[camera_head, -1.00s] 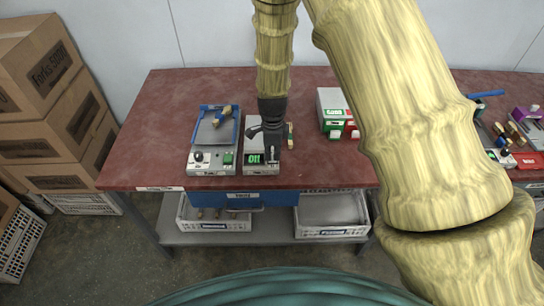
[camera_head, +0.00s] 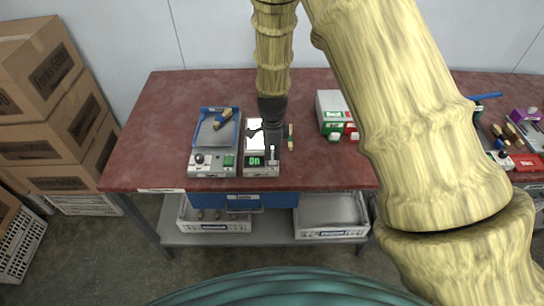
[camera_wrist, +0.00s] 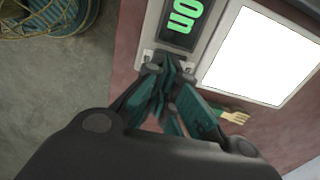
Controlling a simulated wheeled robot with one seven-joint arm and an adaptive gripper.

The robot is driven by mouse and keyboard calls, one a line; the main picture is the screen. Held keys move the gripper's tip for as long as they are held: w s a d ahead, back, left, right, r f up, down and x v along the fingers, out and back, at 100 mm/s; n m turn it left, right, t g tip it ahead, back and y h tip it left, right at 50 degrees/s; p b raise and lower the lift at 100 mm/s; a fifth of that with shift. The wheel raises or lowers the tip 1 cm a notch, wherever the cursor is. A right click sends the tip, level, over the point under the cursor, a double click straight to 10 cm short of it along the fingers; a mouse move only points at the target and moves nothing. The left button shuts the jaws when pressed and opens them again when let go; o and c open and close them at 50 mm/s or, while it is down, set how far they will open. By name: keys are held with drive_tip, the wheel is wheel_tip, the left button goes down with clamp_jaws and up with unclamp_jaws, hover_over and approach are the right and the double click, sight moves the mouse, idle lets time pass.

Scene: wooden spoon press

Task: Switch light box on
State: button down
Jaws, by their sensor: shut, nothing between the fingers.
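The light box (camera_head: 256,161) stands near the front edge of the red-brown table. Its panel (camera_wrist: 262,55) is bright white and lit. Its front display (camera_wrist: 184,16) reads "On" in green. My gripper (camera_head: 272,145) is above the right side of the box and hides part of it. In the wrist view my gripper's fingertips (camera_wrist: 168,64) are together with nothing between them, at the box edge just below the display. Whether they touch the box I cannot tell. The switch is largely hidden by the fingers in the wrist view.
A grey device with a blue tray (camera_head: 205,112) stands close to the left of the light box. A small wooden fork (camera_wrist: 235,116) lies beside the box. Green and red boxes (camera_head: 333,115) stand to the right. Cardboard boxes (camera_head: 45,135) are stacked at the far left. The table's back is clear.

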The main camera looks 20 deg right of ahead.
sight(273, 162)
drive_tip(key=shift+r+p, duration=1.8)
drive_tip(key=shift+r, duration=0.75)
drive_tip(key=s+f+n, duration=0.1)
drive_tip(key=s+f, duration=0.1)
drive_tip(key=s+d+f+n, duration=0.1)
drive_tip(key=s+f, duration=0.1)
drive_tip(key=s+d+f+n, duration=0.1)
drive_tip(key=s+f, duration=0.1)
drive_tip(key=f, duration=0.1)
drive_tip(key=shift+s+d+n+h, duration=0.1)
drive_tip(key=shift+s+n+h, duration=0.2)
drive_tip(key=shift+n, duration=0.1)
drive_tip(key=s+f+n, duration=0.4)
drive_tip(key=s+n, duration=0.2)
drive_tip(key=s, duration=0.4)
drive_tip(key=s+d+f+n, duration=0.1)
drive_tip(key=s+f+n, duration=0.35)
drive_tip(key=s, duration=0.45)
drive_tip(key=s+f+n, duration=0.4)
drive_tip(key=s+n, duration=0.2)
drive_tip(key=s, duration=0.4)
wheel_tip(273, 162, down, 6)
drive_tip(key=b, duration=0.6)
drive_tip(key=shift+s+b, duration=0.35)
drive_tip(key=shift+b, duration=0.05)
